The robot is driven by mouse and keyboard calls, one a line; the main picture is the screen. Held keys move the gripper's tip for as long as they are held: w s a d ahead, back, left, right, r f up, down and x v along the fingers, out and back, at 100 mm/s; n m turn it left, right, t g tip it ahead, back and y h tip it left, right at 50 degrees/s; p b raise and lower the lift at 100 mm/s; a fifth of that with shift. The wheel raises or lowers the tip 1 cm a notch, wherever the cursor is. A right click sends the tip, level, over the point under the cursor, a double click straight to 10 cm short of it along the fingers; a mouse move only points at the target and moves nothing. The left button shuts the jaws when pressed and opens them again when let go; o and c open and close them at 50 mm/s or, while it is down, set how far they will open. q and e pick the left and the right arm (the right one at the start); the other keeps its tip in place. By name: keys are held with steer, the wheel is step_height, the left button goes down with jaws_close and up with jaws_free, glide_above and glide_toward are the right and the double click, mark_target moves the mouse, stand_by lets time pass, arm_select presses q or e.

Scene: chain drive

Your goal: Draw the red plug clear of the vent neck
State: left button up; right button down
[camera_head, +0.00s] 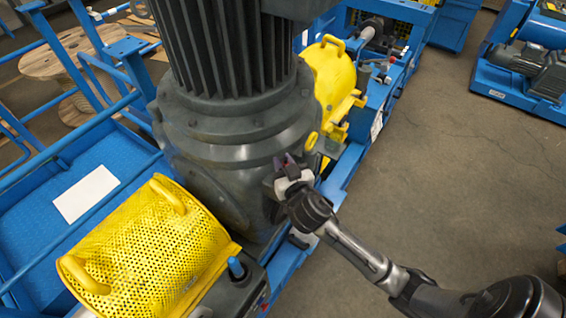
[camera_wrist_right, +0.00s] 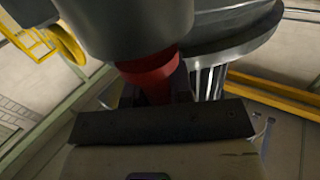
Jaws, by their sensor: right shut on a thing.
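The red plug (camera_wrist_right: 150,72) shows in the right wrist view as a short red cylinder, wider at its upper end. My right gripper (camera_wrist_right: 154,94) is shut on its lower part, with a dark finger on each side. The plug's upper end meets or passes behind a large grey rounded part (camera_wrist_right: 125,25); I cannot tell whether it is seated in the vent neck or apart from it. In the head view my right gripper (camera_head: 288,163) is at the right side of the dark grey gear housing (camera_head: 235,140), and the plug is barely visible there. My left gripper is not in view.
A finned motor (camera_head: 225,45) stands on the housing. Yellow guards stand in front (camera_head: 150,250) and behind (camera_head: 330,75). A blue frame (camera_head: 350,165) runs beside the housing. The floor (camera_head: 470,160) to the right is mostly open.

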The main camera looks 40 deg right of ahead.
steer(key=shift+r+p, duration=0.9)
steer(key=shift+r, duration=0.25)
steer(key=shift+r+p, duration=2.45)
steer(key=shift+r, duration=0.25)
